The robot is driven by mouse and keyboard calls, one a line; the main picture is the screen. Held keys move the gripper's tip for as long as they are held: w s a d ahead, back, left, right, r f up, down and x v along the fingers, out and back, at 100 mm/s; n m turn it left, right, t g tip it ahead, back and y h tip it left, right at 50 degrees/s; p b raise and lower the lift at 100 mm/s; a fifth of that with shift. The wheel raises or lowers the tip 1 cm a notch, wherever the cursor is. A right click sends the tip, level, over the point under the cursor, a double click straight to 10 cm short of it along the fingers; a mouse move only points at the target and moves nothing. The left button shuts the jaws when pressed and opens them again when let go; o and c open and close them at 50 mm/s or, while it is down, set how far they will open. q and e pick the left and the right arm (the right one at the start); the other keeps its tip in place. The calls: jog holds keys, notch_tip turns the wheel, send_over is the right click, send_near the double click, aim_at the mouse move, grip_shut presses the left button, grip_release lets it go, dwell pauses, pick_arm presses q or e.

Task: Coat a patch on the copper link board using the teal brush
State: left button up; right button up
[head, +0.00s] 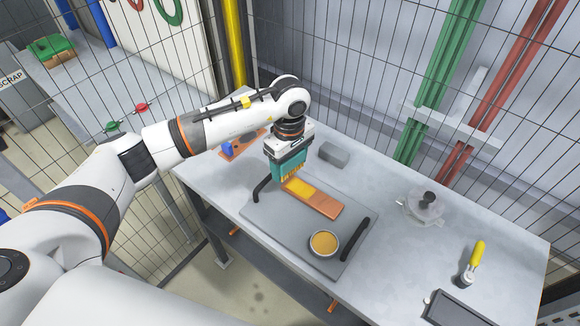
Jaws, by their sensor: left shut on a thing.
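My left gripper (289,148) points down over the grey table and is shut on the teal brush (288,166). The brush's yellowish bristles hang at the far left end of the copper link board (318,202); I cannot tell whether they touch it. The board is an orange-brown strip lying on a grey tray with black handles (270,222). A yellow-orange patch shows on the board's left part, beside the bristles. A round bowl of yellow-orange coating (324,243) stands on the tray, nearer me. My right gripper is not in view.
A grey block (334,154) lies behind the tray. A metal fitting with a dark knob (424,204), a yellow-handled tool (473,263) and a dark flat case (455,311) are to the right. An orange item with blue (238,147) lies at left. Mesh fencing stands behind the table.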

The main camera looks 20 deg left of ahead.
pick_arm(q)
jog(key=shift+w+a+r+p, duration=0.15)
jog(key=shift+r+p, duration=0.4)
jog(key=shift+r, duration=1.25)
jog(key=shift+f, duration=0.1)
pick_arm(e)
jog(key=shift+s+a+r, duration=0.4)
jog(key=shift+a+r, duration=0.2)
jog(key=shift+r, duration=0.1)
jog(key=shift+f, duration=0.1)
